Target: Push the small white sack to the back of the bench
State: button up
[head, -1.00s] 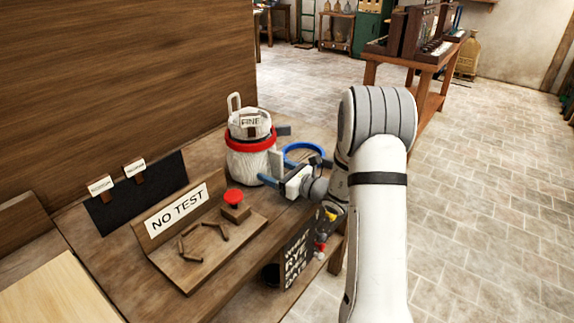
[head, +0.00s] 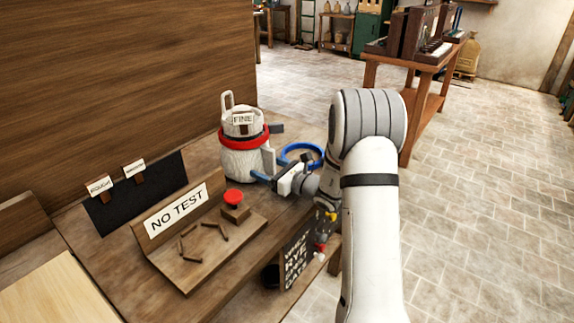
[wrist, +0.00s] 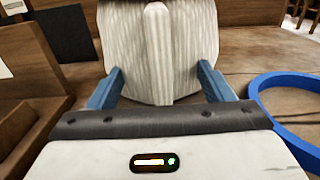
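The small white sack (head: 244,162) stands upright on the bench (head: 205,150), near the wooden panel, with a red band around its neck. Above the band is a pale top with a sign reading FINE. The sack's pale ribbed lower side fills the upper middle of the wrist view (wrist: 158,50). My gripper (head: 266,172) is low at the sack's near right side. In the wrist view its two blue fingers (wrist: 160,80) are spread apart, their tips at the sack's face. I cannot tell exactly where they touch it.
A blue ring (head: 302,147) lies to the right of the sack. On the left stand a NO TEST sign (head: 176,210), a red button (head: 233,196) and a dark board with two tags (head: 135,195). A tall wooden panel (head: 120,80) rises behind the bench.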

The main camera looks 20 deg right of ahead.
jog(key=shift+b+x, duration=0.35)
jog(key=shift+x, duration=1.8)
jog(key=shift+a, duration=0.1)
jog(key=shift+b+x, duration=0.5)
jog(key=shift+x, duration=1.95)
jog(key=shift+w, duration=0.1)
jog(key=shift+b+x, duration=0.5)
jog(key=shift+x, duration=1.95)
jog(key=shift+f, duration=0.1)
